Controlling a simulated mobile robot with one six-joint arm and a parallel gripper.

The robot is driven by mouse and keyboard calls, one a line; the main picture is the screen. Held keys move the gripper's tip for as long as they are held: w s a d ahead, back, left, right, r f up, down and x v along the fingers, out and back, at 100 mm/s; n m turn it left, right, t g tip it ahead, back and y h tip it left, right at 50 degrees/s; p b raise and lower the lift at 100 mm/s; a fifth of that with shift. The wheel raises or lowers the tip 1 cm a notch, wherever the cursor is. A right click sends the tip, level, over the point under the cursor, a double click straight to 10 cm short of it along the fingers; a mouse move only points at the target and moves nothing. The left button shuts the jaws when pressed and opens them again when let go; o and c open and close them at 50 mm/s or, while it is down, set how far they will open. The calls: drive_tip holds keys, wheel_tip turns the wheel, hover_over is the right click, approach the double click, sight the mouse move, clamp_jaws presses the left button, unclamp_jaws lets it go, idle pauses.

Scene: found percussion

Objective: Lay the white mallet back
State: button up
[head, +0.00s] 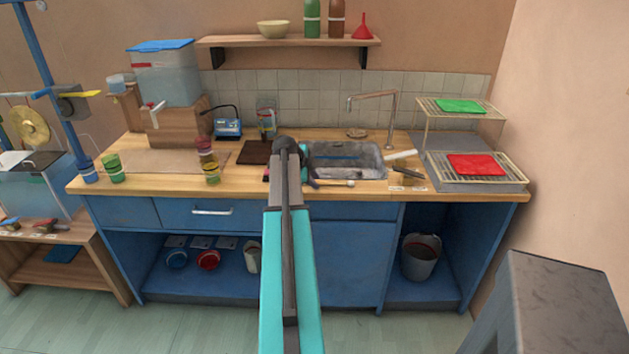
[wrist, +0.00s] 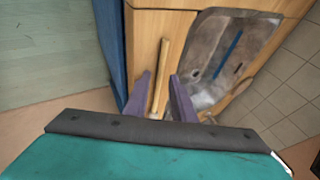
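A mallet with a pale wooden handle and a small whitish head (head: 350,183) lies at the front of the wooden counter, just before the sink. In the wrist view its handle (wrist: 162,65) shows between my two purple fingers, with the whitish end nearer the palm. My gripper (wrist: 160,80) is open, with a gap beside the handle. In the head view my arm hides most of the gripper. I cannot tell whether the fingers reach down to the handle's level.
The sink (head: 345,172) lies behind the mallet. A white cylindrical thing (head: 400,155) and small pale labels (head: 396,188) are right of it. Stacked cups (head: 208,165) stand to the left.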

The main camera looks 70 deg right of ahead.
drive_tip(key=b+v, duration=0.2)
drive_tip(key=v, duration=1.1)
drive_tip(key=shift+r+b, duration=0.2)
drive_tip(key=shift+b, duration=0.1)
idle(0.4)
